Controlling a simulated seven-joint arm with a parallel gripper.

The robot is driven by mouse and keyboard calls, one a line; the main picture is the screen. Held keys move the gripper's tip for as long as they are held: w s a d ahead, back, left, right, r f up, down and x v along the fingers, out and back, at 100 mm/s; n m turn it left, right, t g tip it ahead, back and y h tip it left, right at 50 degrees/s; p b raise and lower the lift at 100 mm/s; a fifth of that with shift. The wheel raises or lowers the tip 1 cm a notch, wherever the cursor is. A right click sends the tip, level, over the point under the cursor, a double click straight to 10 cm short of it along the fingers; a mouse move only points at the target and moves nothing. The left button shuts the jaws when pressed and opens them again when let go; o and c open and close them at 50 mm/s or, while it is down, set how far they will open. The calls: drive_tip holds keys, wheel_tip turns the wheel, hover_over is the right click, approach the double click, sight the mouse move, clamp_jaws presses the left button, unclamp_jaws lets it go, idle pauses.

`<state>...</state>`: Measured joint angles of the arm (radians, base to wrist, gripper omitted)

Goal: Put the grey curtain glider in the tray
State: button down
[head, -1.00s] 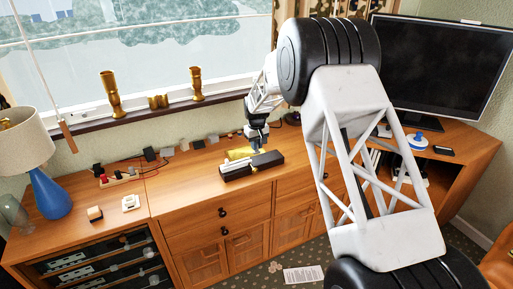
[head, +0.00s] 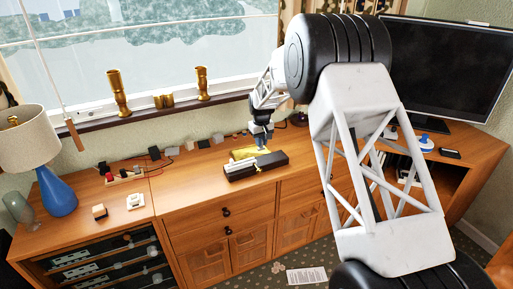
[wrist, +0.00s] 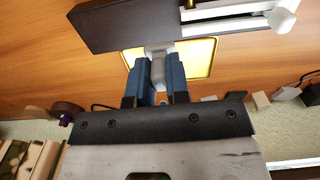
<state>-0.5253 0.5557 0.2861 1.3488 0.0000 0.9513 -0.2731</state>
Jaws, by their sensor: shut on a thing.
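My gripper (wrist: 158,84) has its blue fingers closed on a small grey piece, the grey curtain glider (wrist: 158,68). The yellow tray (wrist: 201,60) lies on the wooden cabinet top, behind and around the glider in the wrist view. I cannot tell whether the glider touches the tray. In the head view my gripper (head: 262,147) points down at the tray (head: 240,154), close to its right part. The glider is too small to make out there.
A long dark box (head: 256,167) with a white part along it stands directly in front of the tray, and also shows in the wrist view (wrist: 110,28). Several small blocks and plugs (head: 154,152) line the back wall.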

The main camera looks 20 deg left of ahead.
drive_tip(key=w+a+r, duration=0.1)
drive_tip(key=w+a, duration=0.3)
drive_tip(key=a, duration=0.7)
drive_tip(key=shift+r, duration=0.2)
drive_tip(key=shift+w, duration=0.1)
idle(0.3)
hover_over(242, 155)
drive_tip(key=shift+d+f, duration=0.1)
drive_tip(key=shift+f, duration=3.05)
drive_tip(key=shift+f, duration=1.85)
drive_tip(key=shift+f, duration=0.15)
